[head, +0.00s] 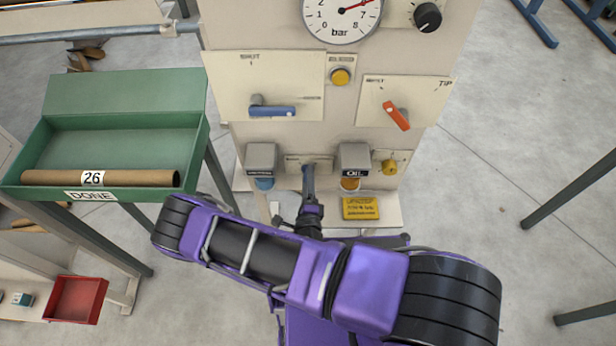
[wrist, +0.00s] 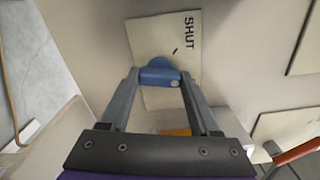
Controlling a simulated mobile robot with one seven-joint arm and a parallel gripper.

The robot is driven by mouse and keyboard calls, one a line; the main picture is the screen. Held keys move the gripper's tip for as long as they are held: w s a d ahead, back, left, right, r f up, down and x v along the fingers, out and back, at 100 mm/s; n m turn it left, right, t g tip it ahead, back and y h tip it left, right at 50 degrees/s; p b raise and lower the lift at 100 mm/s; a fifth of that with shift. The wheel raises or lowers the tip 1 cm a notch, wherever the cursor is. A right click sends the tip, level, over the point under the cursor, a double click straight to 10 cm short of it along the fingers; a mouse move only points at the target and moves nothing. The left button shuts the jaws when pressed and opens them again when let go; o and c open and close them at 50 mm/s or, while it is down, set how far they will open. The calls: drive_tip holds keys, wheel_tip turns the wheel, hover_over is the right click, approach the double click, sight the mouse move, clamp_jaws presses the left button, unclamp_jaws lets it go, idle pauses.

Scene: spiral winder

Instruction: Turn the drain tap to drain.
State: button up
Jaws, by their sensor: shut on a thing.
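The drain tap (wrist: 160,76) shows in the wrist view as a blue handle on a pale plate (wrist: 190,35) marked SHUT. My gripper (wrist: 160,80) is shut on this handle, with one finger at each end of the blue part. The SHUT mark sits up and to the right of the handle. In the head view my gripper (head: 308,172) reaches the machine's lower front between two grey-topped bowls and hides the tap handle. Only the upper edge of the tap's plate (head: 308,158) shows there.
The blue-bottomed bowl (head: 262,165) and the OIL bowl (head: 352,165) stand close on either side. Above are a blue lever (head: 272,110), a red-orange lever (head: 396,115) and a pressure gauge (head: 341,15). A green DONE tray (head: 125,90) with a tube stands left.

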drive_tip(key=m+p, duration=0.1)
drive_tip(key=m, duration=0.5)
drive_tip(key=shift+p, duration=0.35)
drive_tip(key=shift+m, duration=0.3)
drive_tip(key=o, duration=1.4)
drive_tip(key=shift+c, duration=0.2)
drive_tip(key=s, duration=1.7)
drive_tip(key=shift+s+a, duration=0.25)
drive_tip(key=shift+a, duration=0.05)
